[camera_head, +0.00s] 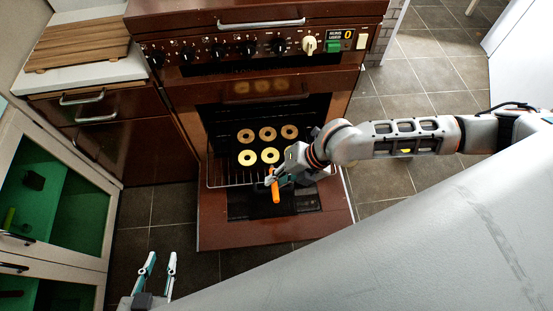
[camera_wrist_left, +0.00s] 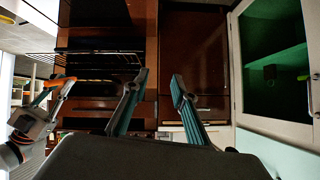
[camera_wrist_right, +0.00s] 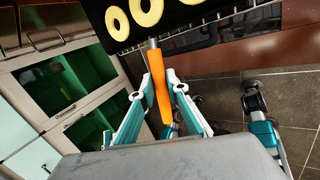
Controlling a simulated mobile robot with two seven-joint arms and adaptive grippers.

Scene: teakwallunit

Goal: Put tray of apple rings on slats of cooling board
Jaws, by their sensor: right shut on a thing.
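The dark tray (camera_head: 240,135) of pale apple rings (camera_head: 265,134) is in the open oven, over a wire rack. Its orange handle (camera_head: 275,188) points out of the oven toward me. My right gripper (camera_head: 272,180) is shut on the orange handle; the right wrist view shows the handle (camera_wrist_right: 160,85) between the fingers (camera_wrist_right: 160,95). The slatted wooden cooling board (camera_head: 80,44) lies on the white counter at the upper left, empty. My left gripper (camera_head: 160,262) is open and empty, low in front of the oven; its spread fingers also show in the left wrist view (camera_wrist_left: 155,85).
The oven door (camera_head: 215,232) is folded down in front of the oven. The white counter (camera_head: 110,70) stands left of the stove above brown drawers. A glass-door cabinet (camera_head: 50,190) with green inside is at the left. Tiled floor is clear at the right.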

